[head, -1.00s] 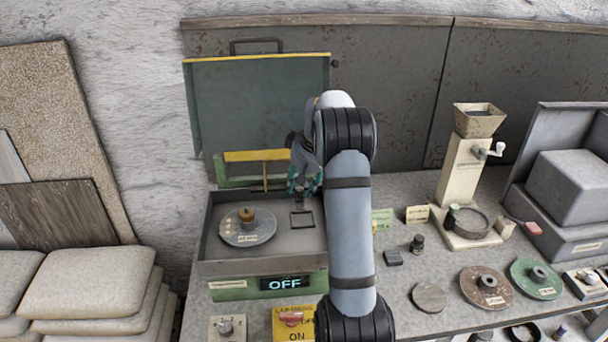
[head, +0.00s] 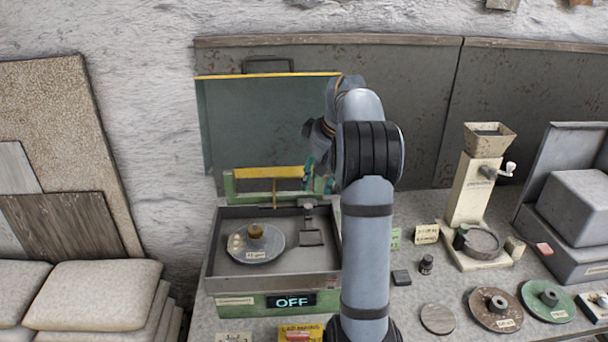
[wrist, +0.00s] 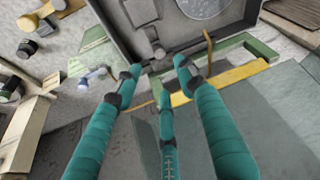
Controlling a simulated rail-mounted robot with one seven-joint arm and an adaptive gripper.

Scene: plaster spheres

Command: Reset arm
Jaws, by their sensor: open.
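My gripper (head: 318,172) is raised over the back right part of an open box-shaped machine (head: 215,255) with an "OFF" display (head: 291,300). In the wrist view, the teal fingers of my gripper (wrist: 155,75) are spread with nothing between them. The machine's tray wall also shows beyond the fingertips in the wrist view (wrist: 125,50). A grey disc with a brass knob (head: 262,243) sits in the tray. A small dark square plate on a grey post (head: 311,237) stands at the tray's right side.
The raised green lid (head: 255,125) and a yellow bar (head: 268,172) stand behind the tray. A cream hand grinder (head: 472,190), discs (head: 495,308) and a grey box (head: 575,220) occupy the right of the bench. Sacks (head: 95,295) lie at left.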

